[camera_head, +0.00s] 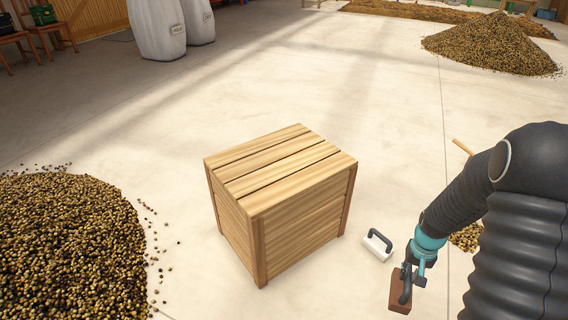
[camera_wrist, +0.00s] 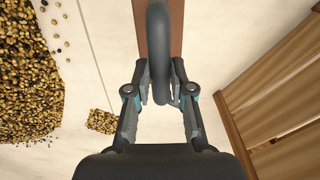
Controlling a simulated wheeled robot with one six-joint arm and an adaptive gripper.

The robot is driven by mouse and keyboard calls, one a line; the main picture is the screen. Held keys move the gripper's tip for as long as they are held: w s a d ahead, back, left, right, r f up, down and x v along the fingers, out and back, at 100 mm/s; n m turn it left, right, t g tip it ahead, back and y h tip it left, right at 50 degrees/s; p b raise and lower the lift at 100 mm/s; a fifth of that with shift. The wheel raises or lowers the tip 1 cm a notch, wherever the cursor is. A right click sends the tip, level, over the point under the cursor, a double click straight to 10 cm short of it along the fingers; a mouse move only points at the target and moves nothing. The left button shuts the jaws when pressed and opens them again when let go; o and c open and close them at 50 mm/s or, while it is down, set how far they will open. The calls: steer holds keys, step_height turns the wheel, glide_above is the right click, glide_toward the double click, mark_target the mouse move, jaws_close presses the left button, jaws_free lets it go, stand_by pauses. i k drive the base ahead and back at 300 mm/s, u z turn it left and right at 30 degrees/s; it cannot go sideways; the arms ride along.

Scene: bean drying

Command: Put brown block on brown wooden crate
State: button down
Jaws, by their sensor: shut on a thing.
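The brown block (camera_head: 398,291) has a dark curved handle on it. My gripper (camera_head: 408,276) is shut on this handle, to the right of the crate and lower in the head view. In the wrist view, my gripper (camera_wrist: 161,78) has the handle between its fingers, and the brown block (camera_wrist: 176,30) shows behind it at the top edge. The brown wooden crate (camera_head: 285,205) stands upright on the floor with a bare slatted top.
A white block with a dark handle (camera_head: 377,246) lies on the floor between the crate and my gripper. Bean piles lie at the left (camera_head: 65,250) and far right (camera_head: 490,45). White sacks (camera_head: 158,28) stand at the back. The floor behind the crate is clear.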

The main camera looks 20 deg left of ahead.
mark_target(257, 169)
steer(key=u, duration=1.4)
